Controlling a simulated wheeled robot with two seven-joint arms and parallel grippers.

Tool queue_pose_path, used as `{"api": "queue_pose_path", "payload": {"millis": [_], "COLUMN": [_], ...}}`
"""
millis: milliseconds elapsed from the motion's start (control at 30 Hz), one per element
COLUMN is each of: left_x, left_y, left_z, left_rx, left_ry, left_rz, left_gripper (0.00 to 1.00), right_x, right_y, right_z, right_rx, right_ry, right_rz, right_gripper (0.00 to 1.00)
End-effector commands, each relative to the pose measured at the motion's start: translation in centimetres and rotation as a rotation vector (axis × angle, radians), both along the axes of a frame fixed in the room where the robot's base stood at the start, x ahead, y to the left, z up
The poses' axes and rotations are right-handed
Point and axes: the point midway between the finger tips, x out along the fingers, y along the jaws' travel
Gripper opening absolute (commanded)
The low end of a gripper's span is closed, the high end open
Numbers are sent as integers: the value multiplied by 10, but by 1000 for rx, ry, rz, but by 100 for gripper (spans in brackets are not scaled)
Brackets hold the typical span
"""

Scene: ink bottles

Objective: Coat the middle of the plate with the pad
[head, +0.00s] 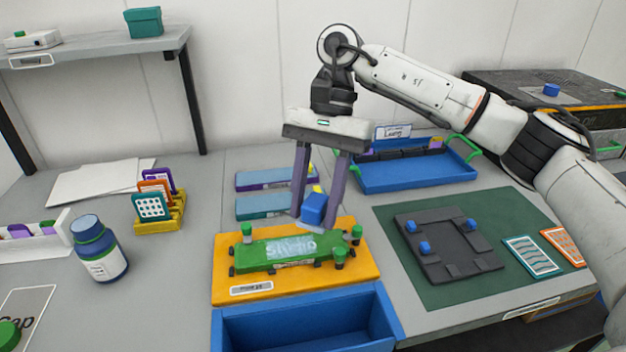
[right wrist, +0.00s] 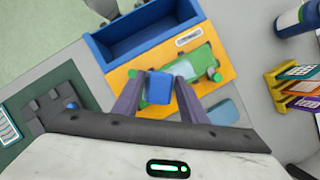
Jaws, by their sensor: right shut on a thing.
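The green plate (head: 252,256) lies on an orange board (head: 366,272), with dark knobs and green pegs around its edge. A pale bluish-white smear covers much of its middle; green shows at its ends. My right gripper (head: 315,212) is shut on the blue pad (head: 313,208), which has a pale underside. The pad is at the plate's far edge, right of the middle; I cannot tell whether it touches. In the right wrist view the pad (right wrist: 159,88) sits between the fingers and hides part of the plate (right wrist: 196,66). My left gripper is not in view.
An empty blue bin (head: 305,300) stands in front of the board. A blue tray (head: 415,178) lies behind right, and a green mat with a dark fixture (head: 450,245) is at right. A blue-capped bottle (head: 100,250) and a yellow card rack (head: 160,222) stand at left.

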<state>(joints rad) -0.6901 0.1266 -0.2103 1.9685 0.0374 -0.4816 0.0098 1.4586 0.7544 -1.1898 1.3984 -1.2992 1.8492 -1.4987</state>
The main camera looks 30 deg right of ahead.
Motion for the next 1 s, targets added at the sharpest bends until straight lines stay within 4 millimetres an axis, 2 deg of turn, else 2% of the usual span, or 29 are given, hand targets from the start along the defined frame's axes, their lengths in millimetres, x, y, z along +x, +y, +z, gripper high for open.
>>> {"api": "queue_pose_path", "payload": {"millis": [100,300,867,1000], "left_x": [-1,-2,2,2], "left_y": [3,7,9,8], "left_z": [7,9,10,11], "left_rx": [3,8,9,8], "left_ry": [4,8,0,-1], "left_rz": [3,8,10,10], "left_gripper": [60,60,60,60], "right_x": [-1,-1,-2,-7], "right_y": [-1,-3,-3,-1], "right_z": [15,27,27,21], "right_rx": [0,1,1,-2], "right_ry": [0,-1,-1,1], "right_rz": [-2,-6,-6,50], "right_gripper": [14,14,14,14]}}
